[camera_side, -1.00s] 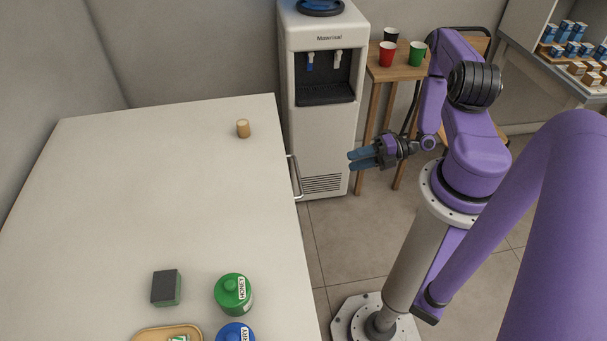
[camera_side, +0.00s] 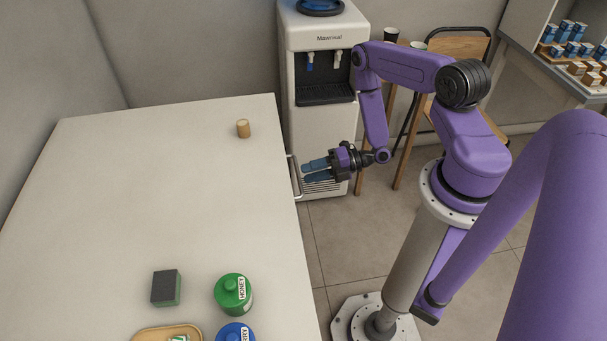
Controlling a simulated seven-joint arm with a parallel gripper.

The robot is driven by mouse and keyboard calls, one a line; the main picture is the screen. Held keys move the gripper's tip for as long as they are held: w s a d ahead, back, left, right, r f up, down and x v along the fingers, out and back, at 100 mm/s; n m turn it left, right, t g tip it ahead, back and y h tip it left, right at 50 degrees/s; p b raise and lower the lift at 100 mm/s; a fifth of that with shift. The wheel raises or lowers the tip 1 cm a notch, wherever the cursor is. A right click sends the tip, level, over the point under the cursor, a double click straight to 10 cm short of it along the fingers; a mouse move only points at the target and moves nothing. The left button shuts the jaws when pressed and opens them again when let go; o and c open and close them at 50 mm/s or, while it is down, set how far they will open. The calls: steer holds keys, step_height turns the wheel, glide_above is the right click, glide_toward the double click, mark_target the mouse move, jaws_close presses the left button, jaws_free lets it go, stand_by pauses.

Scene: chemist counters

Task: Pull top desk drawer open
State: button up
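The white desk (camera_side: 150,200) fills the left of the side view. A pale bar handle (camera_side: 292,172) sticks out from its right side, near the far corner. The drawer front itself is hidden below the desk's edge. My gripper (camera_side: 304,172) points left at the handle, with its blue fingertips very close to the bar. The two fingers look spread apart with a gap between them. I cannot tell whether the handle lies between them or whether they touch it.
A white water dispenser (camera_side: 318,115) stands just behind the gripper. A small wooden table (camera_side: 398,75) with cups is right of it. On the desk are a tan cylinder (camera_side: 243,129), a dark sponge (camera_side: 165,288), a green jar (camera_side: 233,295), a blue jar (camera_side: 236,333) and a tray (camera_side: 150,334).

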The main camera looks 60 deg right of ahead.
steer(key=shift+x, duration=1.4)
jaws_close()
steer(key=f+v, duration=0.2)
steer(key=v, duration=0.9)
steer(key=f+v, duration=0.2)
steer(key=v, duration=0.9)
steer(key=shift+s+d+f, duration=0.35)
jaws_free()
steer(key=v, duration=1.7)
steer(key=shift+d, duration=0.2)
